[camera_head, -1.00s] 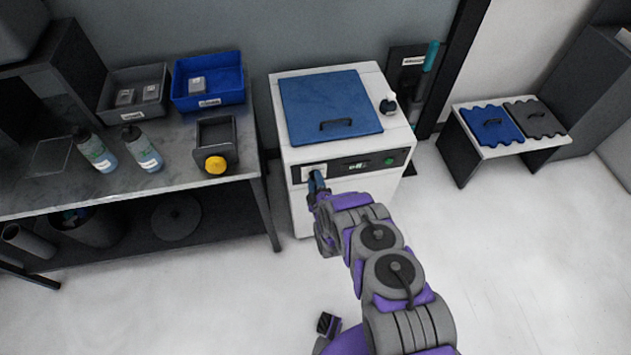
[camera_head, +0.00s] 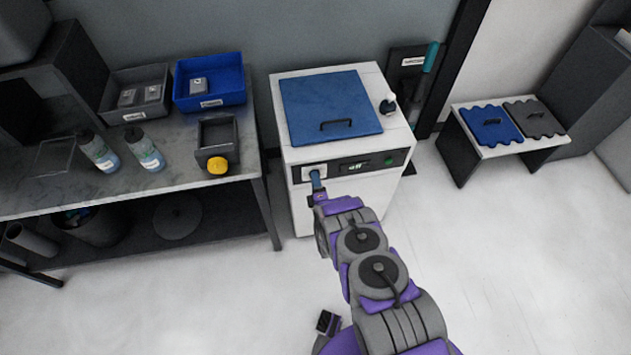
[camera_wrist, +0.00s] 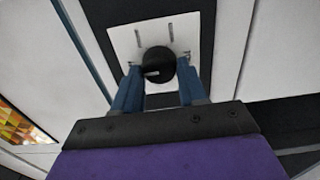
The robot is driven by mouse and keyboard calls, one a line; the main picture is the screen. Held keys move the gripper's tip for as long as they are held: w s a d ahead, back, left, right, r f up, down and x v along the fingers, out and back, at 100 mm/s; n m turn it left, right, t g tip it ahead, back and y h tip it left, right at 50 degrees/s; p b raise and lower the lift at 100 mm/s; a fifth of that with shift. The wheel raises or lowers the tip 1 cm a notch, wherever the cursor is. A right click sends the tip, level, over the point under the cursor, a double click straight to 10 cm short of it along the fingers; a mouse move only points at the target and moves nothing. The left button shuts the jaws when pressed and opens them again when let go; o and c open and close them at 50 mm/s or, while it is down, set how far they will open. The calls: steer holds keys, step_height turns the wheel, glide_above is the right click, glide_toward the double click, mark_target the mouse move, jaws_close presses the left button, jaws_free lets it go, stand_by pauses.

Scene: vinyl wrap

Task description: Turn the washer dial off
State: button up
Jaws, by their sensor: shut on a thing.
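The washer (camera_head: 346,203) is a white cabinet with a blue lid (camera_head: 330,104) and a dark front panel. The dial is a black round knob (camera_wrist: 157,62) on a white plate (camera_wrist: 182,34), with a pale mark pointing left in the wrist view. My gripper (camera_head: 317,178) is at the left end of the panel. In the wrist view, its blue fingers (camera_wrist: 158,76) are on either side of the knob and shut on it. In the head view my gripper hides the knob. The panel display (camera_head: 358,167) appears to read "off".
A green button (camera_head: 388,163) is at the panel's right end. A bench (camera_head: 55,200) with bins and bottles is to the left, and a low stand (camera_head: 492,150) to the right. The floor in front is clear.

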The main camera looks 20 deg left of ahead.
steer(key=shift+s+f, duration=0.1)
steer(key=shift+f, duration=0.1)
steer(key=o, duration=1)
steer(key=shift+a, duration=0.1)
steer(key=shift+o, duration=0.2)
